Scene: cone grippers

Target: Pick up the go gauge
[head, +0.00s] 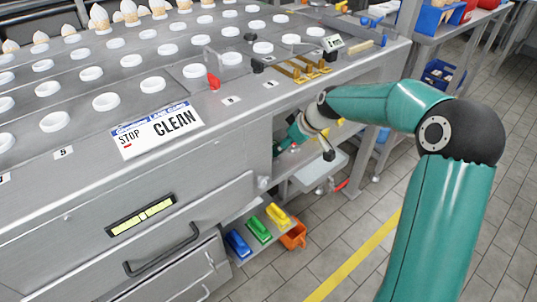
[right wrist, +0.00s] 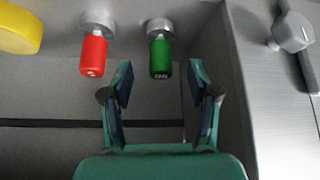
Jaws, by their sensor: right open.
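The go gauge (right wrist: 160,57) has a green handle with lettering on it and a metal end. It shows in the right wrist view at the top centre, beside a similar gauge with a red handle (right wrist: 93,54). My right gripper (right wrist: 160,80) is open and empty, its two fingers spread on either side of the green handle's line. The gap left to the handle is hard to judge. In the head view my right gripper (head: 288,140) reaches into the opening at the bench's right side and is partly hidden there. My left gripper is not in view.
A yellow round part (right wrist: 18,30) lies left of the red gauge. A grey wall (right wrist: 235,75) stands close on the right of my gripper. The bench top holds rows of white rings (head: 106,102) and a STOP CLEAN sign (head: 157,130).

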